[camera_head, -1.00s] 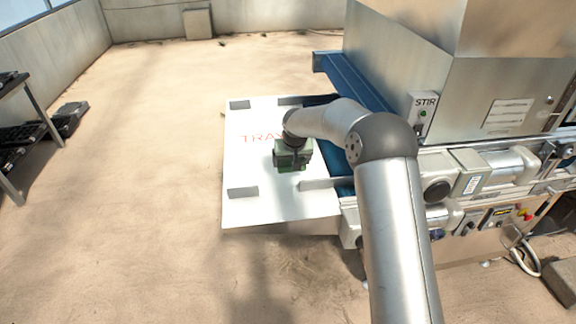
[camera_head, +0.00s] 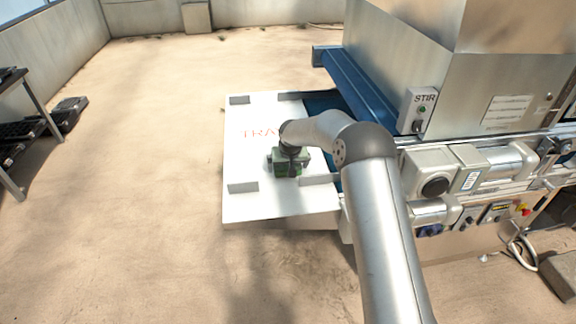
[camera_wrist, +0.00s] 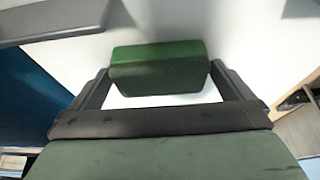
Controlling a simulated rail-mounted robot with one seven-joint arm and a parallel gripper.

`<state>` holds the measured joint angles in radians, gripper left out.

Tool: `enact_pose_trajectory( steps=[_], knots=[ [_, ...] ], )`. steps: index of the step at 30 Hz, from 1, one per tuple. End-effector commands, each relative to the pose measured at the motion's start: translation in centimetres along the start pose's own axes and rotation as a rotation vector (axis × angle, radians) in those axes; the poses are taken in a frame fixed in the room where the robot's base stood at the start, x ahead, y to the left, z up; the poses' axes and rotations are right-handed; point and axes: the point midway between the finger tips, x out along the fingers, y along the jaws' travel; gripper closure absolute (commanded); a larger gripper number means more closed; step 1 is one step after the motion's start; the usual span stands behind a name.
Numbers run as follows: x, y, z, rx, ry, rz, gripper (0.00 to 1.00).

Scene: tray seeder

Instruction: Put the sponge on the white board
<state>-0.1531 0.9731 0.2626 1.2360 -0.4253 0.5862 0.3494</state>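The white board (camera_head: 255,205) lies left of the machine, with red lettering partly covered by my arm and grey blocks near its corners. My gripper (camera_head: 290,170) is over the middle of the board. In the wrist view, the green sponge (camera_wrist: 158,68) sits between the two dark fingertips of my gripper (camera_wrist: 160,75), which appear closed against its sides. White board surface shows around the sponge. In the head view the sponge is mostly hidden by the gripper's green body. Whether its underside touches the board cannot be told.
The metal machine with a STIR switch box (camera_head: 419,110) stands right of the board. Its blue rail (camera_head: 355,82) runs along the board's right side. A dark rack (camera_head: 14,130) stands at far left. Open floor lies left of the board.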

Motion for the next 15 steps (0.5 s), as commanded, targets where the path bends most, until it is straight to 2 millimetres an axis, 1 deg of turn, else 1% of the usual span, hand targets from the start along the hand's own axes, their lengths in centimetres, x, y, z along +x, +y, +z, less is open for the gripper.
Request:
enact_pose_trajectory(
  steps=[6, 10, 14, 15],
  knots=[
    [-0.1, 0.0, -0.1, 0.0, 0.0, 0.0, 0.0],
    [-0.9, 0.0, -0.2, 0.0, 0.002, 0.0, 0.0],
    [-3.0, 0.0, -0.2, -0.002, 0.004, 0.001, 0.0],
    [-4.0, 0.0, -0.2, -0.002, 0.005, 0.001, 0.0]
  ],
)
